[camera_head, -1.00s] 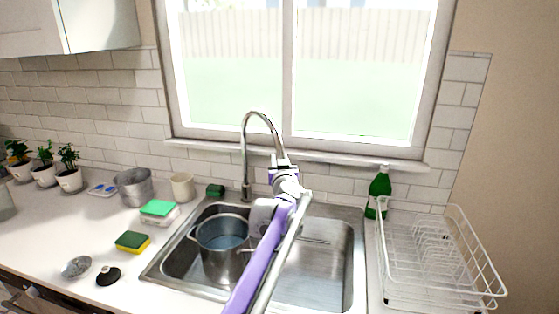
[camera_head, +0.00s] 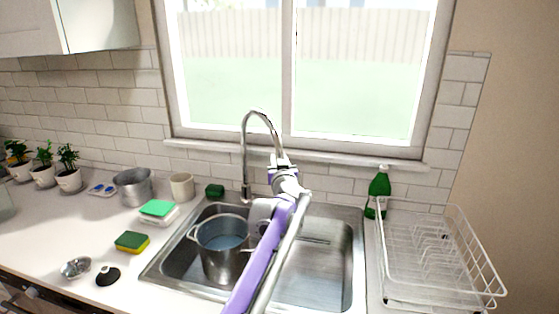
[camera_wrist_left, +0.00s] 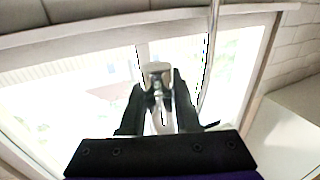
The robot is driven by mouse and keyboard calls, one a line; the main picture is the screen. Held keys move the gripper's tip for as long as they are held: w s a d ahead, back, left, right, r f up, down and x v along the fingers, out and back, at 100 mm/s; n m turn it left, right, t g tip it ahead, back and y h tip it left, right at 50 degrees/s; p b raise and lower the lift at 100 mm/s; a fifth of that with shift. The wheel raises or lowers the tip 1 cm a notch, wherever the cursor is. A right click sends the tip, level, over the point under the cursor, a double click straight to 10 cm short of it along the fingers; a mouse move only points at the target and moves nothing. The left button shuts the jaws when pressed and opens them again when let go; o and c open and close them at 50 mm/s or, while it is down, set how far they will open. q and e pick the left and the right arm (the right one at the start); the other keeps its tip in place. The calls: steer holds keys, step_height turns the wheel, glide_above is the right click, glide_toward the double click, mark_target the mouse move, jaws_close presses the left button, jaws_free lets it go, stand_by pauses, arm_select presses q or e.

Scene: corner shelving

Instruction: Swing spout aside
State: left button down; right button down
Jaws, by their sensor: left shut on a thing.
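The chrome faucet (camera_head: 246,160) stands behind the sink, in front of the window. Its spout arches up and over to the right, and its end comes down at my left gripper (camera_head: 279,163). My left gripper is shut on the spout's end, above the back of the sink. In the left wrist view, the pale spout tip (camera_wrist_left: 157,68) sits between the dark fingers (camera_wrist_left: 158,95). The gripper hides part of the spout end in the head view. My right gripper is in neither view.
A steel pot (camera_head: 221,262) stands in the left part of the double sink (camera_head: 318,285), below my arm. A green bottle (camera_head: 379,190) and a white dish rack (camera_head: 455,262) are to the right. Sponges (camera_head: 132,242), a cup (camera_head: 182,187) and potted plants stand left. The window sill runs close behind the faucet.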

arm_select(q)
steer(key=shift+a, duration=0.15)
steer(key=c, duration=0.6)
jaws_free()
steer(key=shift+a, duration=0.1)
steer(key=s, duration=0.3)
steer(key=s+d+b, duration=0.1)
steer(key=s, duration=0.3)
steer(key=s+d, duration=0.1)
steer(key=s, duration=0.2)
steer(key=shift+s+b, duration=0.35)
steer(key=shift+b, duration=0.05)
